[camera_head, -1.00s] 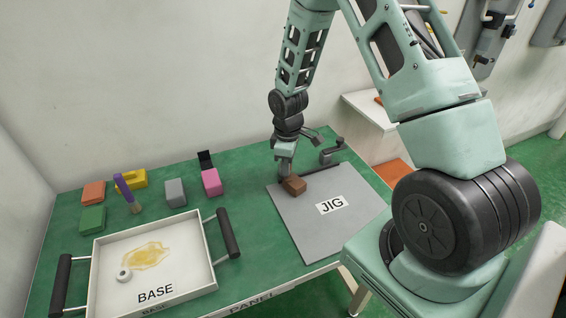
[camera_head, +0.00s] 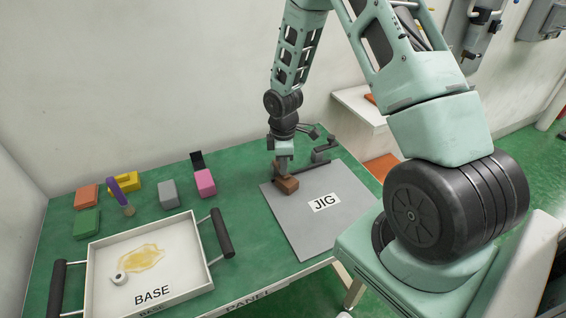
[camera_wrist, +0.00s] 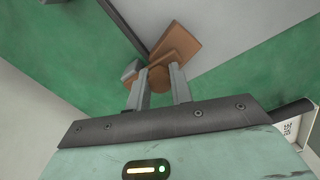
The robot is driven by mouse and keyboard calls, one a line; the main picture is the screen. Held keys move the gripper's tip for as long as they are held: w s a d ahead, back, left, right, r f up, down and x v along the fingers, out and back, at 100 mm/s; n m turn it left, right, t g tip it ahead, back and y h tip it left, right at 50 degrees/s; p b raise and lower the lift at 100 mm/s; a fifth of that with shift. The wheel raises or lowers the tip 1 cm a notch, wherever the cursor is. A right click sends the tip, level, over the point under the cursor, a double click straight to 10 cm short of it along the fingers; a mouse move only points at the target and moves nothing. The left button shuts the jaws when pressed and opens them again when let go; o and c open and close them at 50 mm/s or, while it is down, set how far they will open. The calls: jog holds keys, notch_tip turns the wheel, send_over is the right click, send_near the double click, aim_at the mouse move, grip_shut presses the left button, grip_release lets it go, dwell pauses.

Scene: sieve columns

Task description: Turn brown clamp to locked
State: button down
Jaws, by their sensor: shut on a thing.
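The brown clamp (camera_head: 288,186) sits at the back left part of the grey board marked JIG (camera_head: 308,222). In the wrist view the brown clamp (camera_wrist: 178,48) shows as a flat brown plate with a bar and a round knob-like part. My gripper (camera_head: 282,172) points down at the clamp. In the wrist view my gripper (camera_wrist: 160,82) has its two fingers on either side of the round brown part, shut on it. The fingers hide part of the clamp, and I cannot tell its exact turn angle.
A dark bar and bracket (camera_head: 322,152) lie along the board's back edge. A white tray marked BASE (camera_head: 188,284) with dark handles stands at front left. Several coloured blocks, among them a pink one (camera_head: 205,182), stand behind it. Green table is clear between.

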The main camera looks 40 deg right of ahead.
jog(key=c, duration=1.2)
grip_release()
jog(key=shift+c, duration=0.2)
notch_tip(320, 180, up, 18)
jog(key=shift+f, duration=0.25)
jog(key=s+a+r, duration=0.1)
jog(key=s+a, duration=0.2)
jog(key=a, duration=0.4)
jog(key=s+a+r+m, duration=0.1)
jog(key=s+a+r, duration=0.15)
jog(key=a, duration=0.35)
jog(key=s+a, duration=0.4)
jog(key=a, duration=0.3)
jog(key=s+a+m, duration=0.1)
jog(key=s+a, duration=0.2)
jog(key=s, duration=0.4)
jog(key=s+a+r+m, duration=0.1)
jog(key=s+a, duration=0.3)
jog(key=s, duration=0.3)
jog(key=shift+s+a+r+y, duration=0.2)
jog(key=shift+s+y, duration=0.1)
jog(key=shift+s, duration=0.1)
